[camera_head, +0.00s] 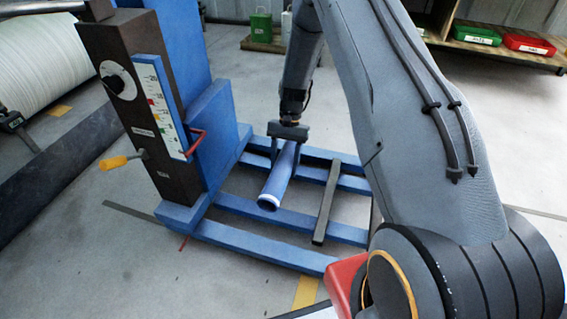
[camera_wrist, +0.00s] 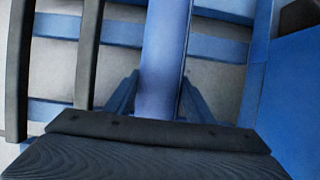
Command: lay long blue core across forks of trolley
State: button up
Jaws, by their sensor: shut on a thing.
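The long blue core (camera_head: 281,178) is a blue tube with a pale rim at its near end. My gripper (camera_head: 285,150) is shut on it, with a finger on each side. The blue trolley (camera_head: 268,256) has a low frame of bars on the floor, and the core is over these bars. I cannot tell whether it touches them. Dark bars, likely the forks, lie across the frame; one (camera_head: 327,205) is right of the core. In the wrist view the core (camera_wrist: 163,60) runs between my fingers (camera_wrist: 158,97), with two dark bars (camera_wrist: 89,55) on the left.
A large white roll (camera_head: 45,60) is at far left. Green and red bins (camera_head: 528,43) sit on a shelf at back right.

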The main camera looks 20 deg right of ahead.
notch_tip(320, 180, down, 8)
jog(key=b, duration=0.4)
jog(key=shift+f+b, duration=0.15)
jog(key=shift+b, duration=0.2)
jog(key=shift+f, duration=0.4)
dwell(0.4)
jog(key=o, duration=1.5)
jog(key=shift+p+v, duration=1.75)
jog(key=shift+v, duration=2.2)
